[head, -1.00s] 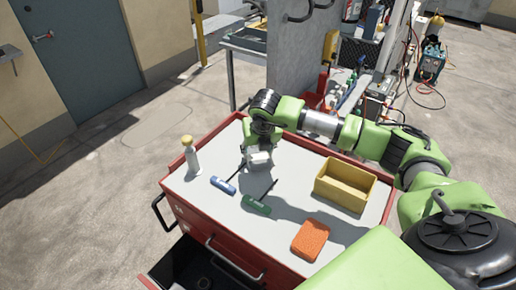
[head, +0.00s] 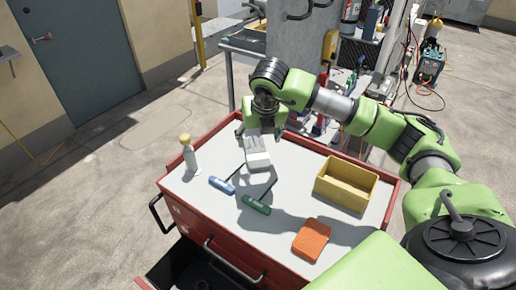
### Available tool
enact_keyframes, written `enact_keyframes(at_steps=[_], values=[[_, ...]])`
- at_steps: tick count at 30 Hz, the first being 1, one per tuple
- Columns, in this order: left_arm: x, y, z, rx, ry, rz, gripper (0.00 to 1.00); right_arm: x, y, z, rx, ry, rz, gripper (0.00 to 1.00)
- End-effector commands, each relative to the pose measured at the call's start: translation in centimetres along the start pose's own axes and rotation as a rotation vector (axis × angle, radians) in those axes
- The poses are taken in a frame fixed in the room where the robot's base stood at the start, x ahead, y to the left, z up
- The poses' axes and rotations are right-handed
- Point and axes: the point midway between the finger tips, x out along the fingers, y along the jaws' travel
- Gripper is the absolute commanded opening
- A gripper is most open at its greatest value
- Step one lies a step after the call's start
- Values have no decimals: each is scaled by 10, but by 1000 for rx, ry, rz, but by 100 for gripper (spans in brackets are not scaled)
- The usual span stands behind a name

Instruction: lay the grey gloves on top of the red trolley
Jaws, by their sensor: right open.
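The light grey gloves (head: 257,158), a small folded bundle, lie on the pale top of the red trolley (head: 295,232), towards its back edge, behind the blue- and green-handled tools. My right gripper (head: 259,131) is open just above the gloves, its green fingers spread to either side. It hides part of the bundle's far end, and I see no finger closed on it. My left gripper is not in view.
On the trolley top are a yellow-capped bottle (head: 189,156), a blue-handled tool (head: 222,186), a green-handled tool (head: 257,205), an orange sponge-like block (head: 311,240) and an open yellow box (head: 346,184). A drawer stands open below. A grey panel (head: 300,60) rises behind.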

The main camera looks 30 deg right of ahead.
Motion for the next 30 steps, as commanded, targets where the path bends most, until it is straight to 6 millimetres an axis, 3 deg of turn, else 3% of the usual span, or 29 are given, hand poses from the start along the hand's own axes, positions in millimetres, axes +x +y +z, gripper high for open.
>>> enact_keyframes(at_steps=[3, 9, 30], values=[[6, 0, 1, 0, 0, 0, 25, -19, 0, 0, 0, -3, 2, 65], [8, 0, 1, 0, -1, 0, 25, -35, 0, 0, 0, -1, 0, 65], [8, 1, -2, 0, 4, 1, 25, -36, 0, 0, 0, 1, 0, 65]])
